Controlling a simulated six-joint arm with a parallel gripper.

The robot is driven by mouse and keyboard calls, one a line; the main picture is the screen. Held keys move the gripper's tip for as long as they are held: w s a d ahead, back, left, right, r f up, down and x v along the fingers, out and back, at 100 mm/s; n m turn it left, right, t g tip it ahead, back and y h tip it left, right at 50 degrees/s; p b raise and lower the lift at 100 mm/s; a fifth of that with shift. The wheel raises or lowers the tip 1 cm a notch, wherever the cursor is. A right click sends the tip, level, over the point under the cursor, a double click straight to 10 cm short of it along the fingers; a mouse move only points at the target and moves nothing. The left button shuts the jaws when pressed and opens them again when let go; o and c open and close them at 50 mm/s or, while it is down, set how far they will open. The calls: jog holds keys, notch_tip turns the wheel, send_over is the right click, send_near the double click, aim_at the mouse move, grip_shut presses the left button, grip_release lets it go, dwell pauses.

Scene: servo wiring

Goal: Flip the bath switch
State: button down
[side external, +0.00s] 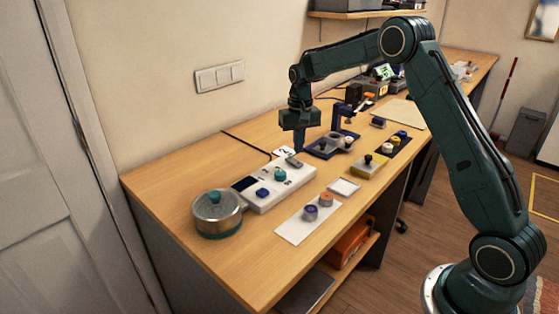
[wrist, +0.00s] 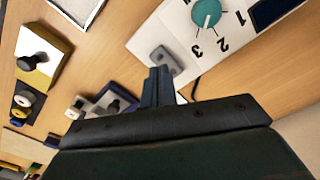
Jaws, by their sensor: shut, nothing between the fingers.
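A long white control box (side external: 292,192) lies on the bench, with a dark display, a blue knob (side external: 262,193) and a teal dial (side external: 280,174) marked with numbers. A small grey switch piece (side external: 294,162) sits at its far end; it is the likely bath switch. In the wrist view the grey piece (wrist: 165,59) shows two round spots, next to the teal dial (wrist: 206,12). My gripper (side external: 299,149) points down just above that end of the box. Its fingers (wrist: 159,72) are together and empty, close to the grey piece. I cannot tell whether they touch it.
A lidded metal pot (side external: 217,214) stands at the near left end of the box. A white sheet with two knobs (side external: 308,220) lies in front. A blue fixture (side external: 327,146) and a yellow block (side external: 369,167) stand to the right. A wall switch plate (side external: 219,76) is behind.

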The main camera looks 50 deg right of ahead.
aim_at(298, 164)
jog(key=shift+r, duration=1.5)
jog(key=s+a+r+n+t, duration=0.1)
jog(key=s+a+r+n, duration=0.1)
jog(key=s+a+r, duration=0.45)
jog(key=s+a+r+n+t, duration=0.1)
jog(key=s+a+r+t, duration=0.15)
jog(key=s+r, duration=0.65)
jog(key=s+a+f+n+t, duration=0.1)
jog(key=s+a, duration=0.1)
jog(key=s, duration=0.7)
jog(key=s+a+f+n+t, duration=0.1)
jog(key=s+a+f+n, duration=0.1)
jog(key=s, duration=0.8)
jog(key=shift+s+a+f, duration=0.15)
jog(key=shift+s+a, duration=0.15)
jog(key=shift+a, duration=0.5)
